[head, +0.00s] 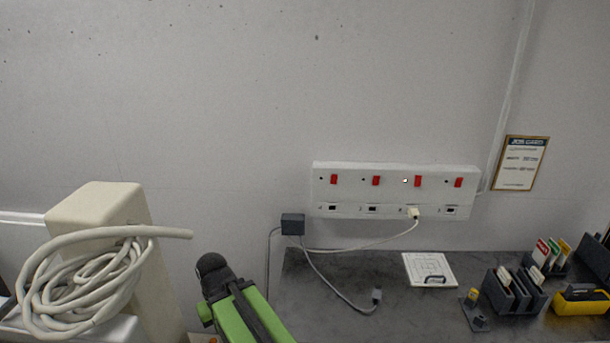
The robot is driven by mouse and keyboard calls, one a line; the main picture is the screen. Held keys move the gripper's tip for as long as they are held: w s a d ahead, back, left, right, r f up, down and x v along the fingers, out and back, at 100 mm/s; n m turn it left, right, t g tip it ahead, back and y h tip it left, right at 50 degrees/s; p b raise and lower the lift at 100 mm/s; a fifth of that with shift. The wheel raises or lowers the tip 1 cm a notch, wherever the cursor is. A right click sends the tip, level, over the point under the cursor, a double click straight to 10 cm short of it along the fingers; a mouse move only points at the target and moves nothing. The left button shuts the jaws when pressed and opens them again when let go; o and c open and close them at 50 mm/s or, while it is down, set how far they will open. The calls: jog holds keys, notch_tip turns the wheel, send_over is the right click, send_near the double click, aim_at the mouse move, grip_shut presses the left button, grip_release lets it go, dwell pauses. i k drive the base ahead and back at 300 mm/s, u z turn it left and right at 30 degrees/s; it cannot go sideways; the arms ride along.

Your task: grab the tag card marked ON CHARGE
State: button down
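Small tag cards stand in dark grey holders at the right end of the dark worktop. Cards with red, green and yellow tops (543,252) stand in the rear holder. Pale cards (504,279) sit in the slotted front holder (521,302). A small yellow piece (472,295) stands on a grey base left of it. The lettering is too small to read, so I cannot tell which card says ON CHARGE. A green and black part of my arm shows at the bottom, left of the worktop. I see no gripper fingers.
A white socket panel (395,190) with red switches is on the wall. A cable runs from it to a dark adapter (292,224) and worktop (330,275). A white board (429,270) and yellow item (580,301) lie there. A beige post (100,207) carries coiled cable at left.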

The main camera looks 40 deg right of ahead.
aim_at(566, 250)
jog(key=u, duration=0.25)
jog(key=k, duration=0.1)
jog(key=z, duration=3)
jog(key=i, duration=0.55)
jog(key=z, duration=0.05)
jog(key=k, duration=0.6)
jog(key=z, duration=2)
jog(key=i, duration=1)
